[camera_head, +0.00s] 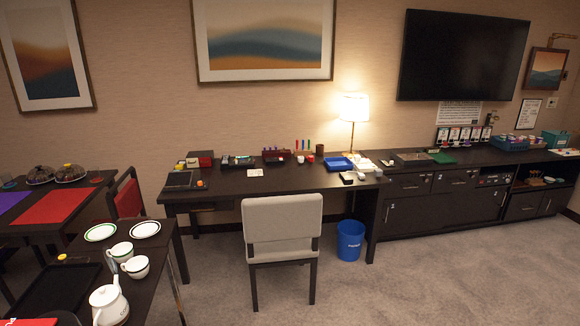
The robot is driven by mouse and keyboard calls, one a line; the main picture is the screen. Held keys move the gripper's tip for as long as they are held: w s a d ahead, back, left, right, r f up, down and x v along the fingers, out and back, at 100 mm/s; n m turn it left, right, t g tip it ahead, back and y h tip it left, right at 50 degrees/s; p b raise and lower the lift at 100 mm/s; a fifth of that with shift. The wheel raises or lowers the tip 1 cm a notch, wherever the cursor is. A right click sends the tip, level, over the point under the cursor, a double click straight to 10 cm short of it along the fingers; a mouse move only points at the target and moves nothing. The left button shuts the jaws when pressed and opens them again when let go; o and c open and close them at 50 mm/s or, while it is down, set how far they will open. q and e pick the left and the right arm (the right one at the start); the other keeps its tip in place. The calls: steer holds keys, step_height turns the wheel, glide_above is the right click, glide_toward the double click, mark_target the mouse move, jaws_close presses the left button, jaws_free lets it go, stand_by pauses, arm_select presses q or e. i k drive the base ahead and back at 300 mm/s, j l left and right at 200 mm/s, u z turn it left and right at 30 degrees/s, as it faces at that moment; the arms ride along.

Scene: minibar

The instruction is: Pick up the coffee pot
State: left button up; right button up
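A white pot (107,297) with a rounded body, a narrowing top and a small lid stands at the near left, low in the head view. The bottom frame edge cuts off its base, and some dark lettering shows low on its side. It appears to be the coffee pot and stands at the dark side table's near end. Neither of my grippers shows in this view, and nothing is seen touching the pot.
Two white cups (135,266) stand just behind the pot, with two plates (145,229) farther back. A black tray (57,289) lies left of the pot. A grey chair (282,226) stands at the desk (230,183). The carpet (400,285) on the right is clear.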

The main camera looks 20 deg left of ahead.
mark_target(116, 314)
steer(key=i+u, duration=0.15)
steer(key=u, duration=0.25)
steer(key=i+l+u, duration=0.1)
steer(key=u, duration=0.3)
steer(key=i+l+u, duration=0.15)
steer(key=u, duration=0.2)
steer(key=i+l+u, duration=0.15)
steer(key=u, duration=0.25)
steer(key=i+l+u, duration=0.15)
steer(key=u, duration=0.3)
steer(key=i+l+u, duration=0.15)
steer(key=u, duration=0.35)
steer(key=i+l+u, duration=0.1)
steer(key=l+u, duration=0.35)
steer(key=i+l+u, duration=0.1)
steer(key=u, duration=0.3)
steer(key=i+l+u, duration=0.1)
steer(key=l+u, duration=0.45)
steer(key=u, duration=0.25)
